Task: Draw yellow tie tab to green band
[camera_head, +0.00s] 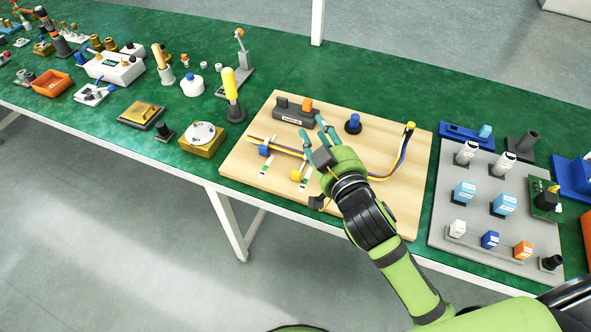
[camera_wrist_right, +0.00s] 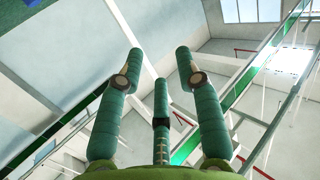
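A wooden board (camera_head: 395,200) lies on the green table and carries a bundle of coloured wires (camera_head: 398,163). A yellow tie tab (camera_head: 297,175) sits beside a white strip (camera_head: 304,184) with a green band, in the front middle of the board. A blue tie tab (camera_head: 264,150) sits on the wires to its left, with a similar strip below it. My right gripper (camera_head: 314,130) is over the board, just right of the yellow tab, fingers pointing up and away from it. In the right wrist view its teal fingers (camera_wrist_right: 155,65) are spread and empty. My left gripper is out of view.
A dark block with an orange part (camera_head: 295,112) and a blue knob (camera_head: 353,123) stand at the board's back. A grey parts panel (camera_head: 475,220) stands to the right. A yellow-handled tool (camera_head: 231,86) and a brass box (camera_head: 202,140) stand to the left.

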